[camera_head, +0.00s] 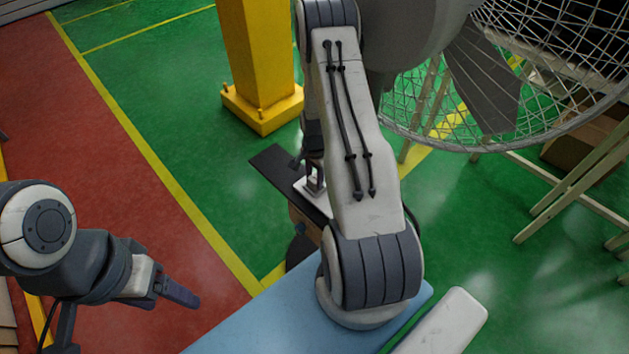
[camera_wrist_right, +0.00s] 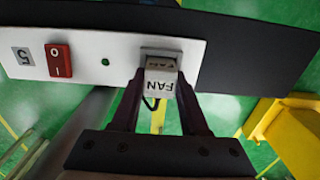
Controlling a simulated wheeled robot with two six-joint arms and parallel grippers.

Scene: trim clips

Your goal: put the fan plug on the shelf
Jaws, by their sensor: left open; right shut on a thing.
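The fan plug (camera_wrist_right: 160,85) is a small pale block marked FAN, seen in the right wrist view. My right gripper (camera_wrist_right: 158,100) is shut on it, one dark finger on each side. The plug's far end meets a grey-framed socket (camera_wrist_right: 158,53) in a white panel (camera_wrist_right: 105,48); I cannot tell how deep it sits. In the head view my right gripper (camera_head: 314,182) is over the same panel (camera_head: 318,203), with the plug mostly hidden. My left gripper (camera_head: 180,293) is open and empty at the lower left, away from the panel. I cannot pick out a shelf for certain.
A yellow post (camera_head: 259,60) stands behind, and a large caged fan (camera_head: 545,60) at the upper right.

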